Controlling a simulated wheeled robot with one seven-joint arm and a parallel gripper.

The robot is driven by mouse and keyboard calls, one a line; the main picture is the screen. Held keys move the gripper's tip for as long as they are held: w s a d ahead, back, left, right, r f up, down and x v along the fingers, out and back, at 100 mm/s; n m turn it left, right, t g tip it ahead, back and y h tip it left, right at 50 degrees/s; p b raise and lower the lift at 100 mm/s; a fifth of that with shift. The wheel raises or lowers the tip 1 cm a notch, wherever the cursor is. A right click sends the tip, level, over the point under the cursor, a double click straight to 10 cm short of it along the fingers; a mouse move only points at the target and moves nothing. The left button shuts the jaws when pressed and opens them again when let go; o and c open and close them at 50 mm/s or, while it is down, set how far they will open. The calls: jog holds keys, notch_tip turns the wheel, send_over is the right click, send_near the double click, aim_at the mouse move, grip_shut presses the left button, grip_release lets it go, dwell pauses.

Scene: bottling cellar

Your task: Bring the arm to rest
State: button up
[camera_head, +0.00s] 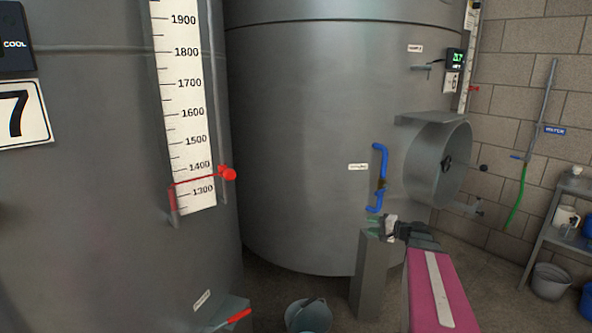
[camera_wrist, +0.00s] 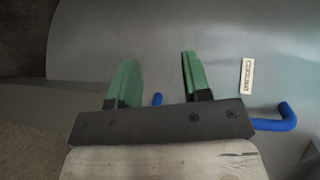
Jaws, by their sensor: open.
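My gripper (camera_head: 376,222) is in front of the middle tank, just below a blue-handled valve. In the wrist view my gripper (camera_wrist: 157,76) has its two green fingers apart, with nothing between them. The grey tank wall (camera_wrist: 215,30) lies beyond the fingers. My pink arm link reaches in from the bottom right of the head view. The lower part of the gripper is partly hidden by the wrist.
The blue valve handle (camera_head: 379,175) is close to my gripper; part of it (camera_wrist: 275,120) shows beside the fingers. A round manway (camera_head: 436,160) juts out at right. A grey post (camera_head: 371,275) and bucket (camera_head: 309,315) stand below. A shelf (camera_head: 560,215) is far right.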

jog(key=s+a+f+n+g+h, duration=0.35)
jog(key=s+a+f+g, duration=0.45)
jog(key=a, duration=0.3)
jog(key=s+a+f+n+g+h, duration=0.2)
jog(key=s+f+n+h, duration=0.1)
jog(key=s+f+h, duration=0.3)
jog(key=shift+s+n+h, duration=0.35)
jog(key=shift+s+h, duration=1)
jog(key=shift+s, duration=0.95)
